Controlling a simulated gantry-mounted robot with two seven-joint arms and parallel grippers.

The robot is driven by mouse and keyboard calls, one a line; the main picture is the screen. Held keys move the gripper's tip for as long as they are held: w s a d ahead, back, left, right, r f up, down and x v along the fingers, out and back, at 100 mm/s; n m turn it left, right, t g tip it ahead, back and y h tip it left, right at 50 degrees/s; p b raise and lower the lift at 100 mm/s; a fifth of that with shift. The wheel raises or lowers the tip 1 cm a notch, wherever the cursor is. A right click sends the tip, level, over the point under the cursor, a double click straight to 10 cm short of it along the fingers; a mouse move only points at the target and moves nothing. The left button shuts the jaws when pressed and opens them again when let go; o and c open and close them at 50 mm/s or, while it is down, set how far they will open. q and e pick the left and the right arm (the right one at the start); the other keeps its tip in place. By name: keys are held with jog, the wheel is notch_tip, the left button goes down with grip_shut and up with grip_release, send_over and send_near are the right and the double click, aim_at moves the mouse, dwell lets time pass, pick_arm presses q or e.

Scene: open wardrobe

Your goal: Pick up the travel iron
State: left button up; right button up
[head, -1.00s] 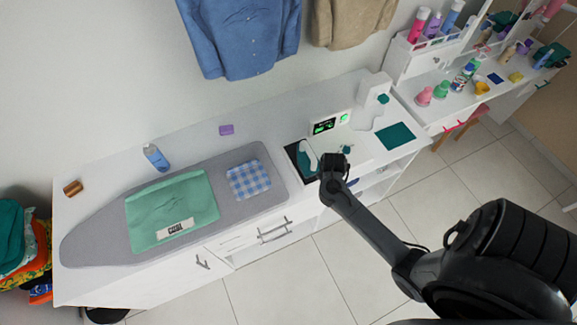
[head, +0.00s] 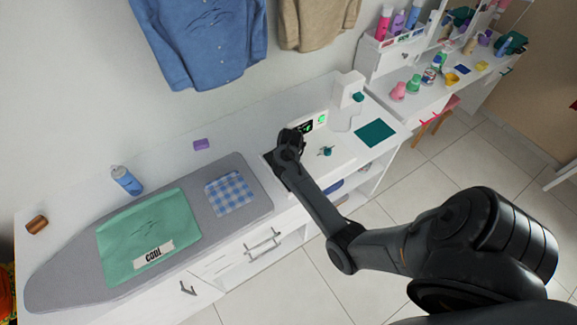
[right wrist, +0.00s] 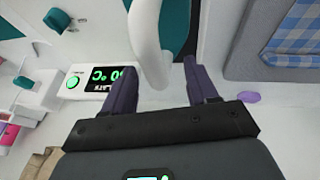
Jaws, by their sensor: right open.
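The travel iron shows in the right wrist view as a curved white handle (right wrist: 148,35) with a teal part (right wrist: 175,22) beside it. It is over a dark plate at the top of that view. In the head view my right gripper (head: 286,150) and wrist hide the iron. My right gripper is open, and in the wrist view its two dark fingers (right wrist: 158,70) stand on either side of the handle's near end. I cannot tell whether either finger touches it. My left gripper is not in view.
A panel with a green-lit display (head: 307,127) stands just behind the gripper; it also shows in the wrist view (right wrist: 105,78). An ironing board (head: 70,265) with a green cloth and a checked cloth lies left. A small teal object (head: 325,151) and a teal mat (head: 375,133) lie right.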

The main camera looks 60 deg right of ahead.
jog(key=shift+d+b+x, duration=0.1)
jog(key=shift+b+x, duration=0.15)
jog(key=shift+x, duration=1)
jog(key=shift+d+b+x, duration=0.15)
jog(key=shift+b+x, duration=0.05)
jog(key=shift+x, duration=1.1)
jog(key=shift+s, duration=0.25)
jog(key=shift+c, duration=0.3)
jog(key=shift+r, duration=0.15)
jog(key=c, duration=1)
